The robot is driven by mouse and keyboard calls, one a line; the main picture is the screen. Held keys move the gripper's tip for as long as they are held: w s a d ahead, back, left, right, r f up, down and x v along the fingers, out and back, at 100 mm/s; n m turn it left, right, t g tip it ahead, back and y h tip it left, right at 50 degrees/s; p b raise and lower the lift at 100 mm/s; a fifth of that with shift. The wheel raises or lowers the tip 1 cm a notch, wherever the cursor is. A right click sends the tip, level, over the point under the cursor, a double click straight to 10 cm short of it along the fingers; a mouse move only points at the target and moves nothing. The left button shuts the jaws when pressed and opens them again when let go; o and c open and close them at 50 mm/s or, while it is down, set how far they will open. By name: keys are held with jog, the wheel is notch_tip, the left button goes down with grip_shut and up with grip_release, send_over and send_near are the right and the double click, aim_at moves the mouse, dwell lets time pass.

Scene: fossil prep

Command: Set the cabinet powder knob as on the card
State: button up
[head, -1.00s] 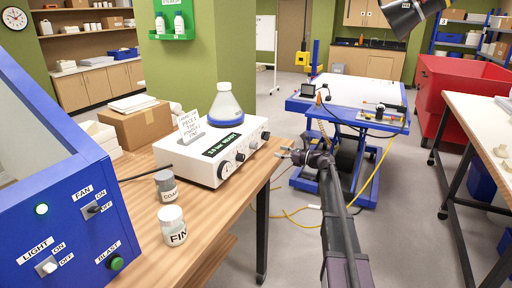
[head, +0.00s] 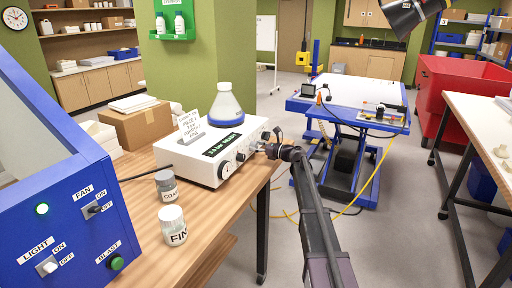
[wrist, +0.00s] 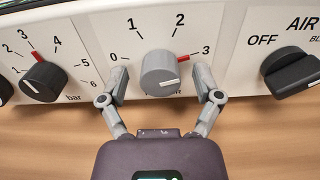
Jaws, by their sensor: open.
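The white cabinet (head: 203,172) stands on the wooden bench with a row of knobs on its front. In the wrist view a grey knob (wrist: 160,70) has a scale from 0 to 3. My gripper (wrist: 163,82) is open, with one finger on each side of this knob; contact is unclear. It also shows at the panel in the head view (head: 266,148). The card (head: 189,124) stands on the cabinet; its writing is too small to read.
A black pressure knob (wrist: 42,80) is left of the grey one, and a black air knob (wrist: 291,72) is right. A flask (head: 226,106) stands on the cabinet. Two jars (head: 172,226) stand on the bench in front.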

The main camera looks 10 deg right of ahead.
grip_shut()
jog(key=c, duration=1.1)
grip_release()
jog(key=shift+c, duration=0.2)
jog(key=shift+n, duration=0.4)
jog(key=n, duration=0.9)
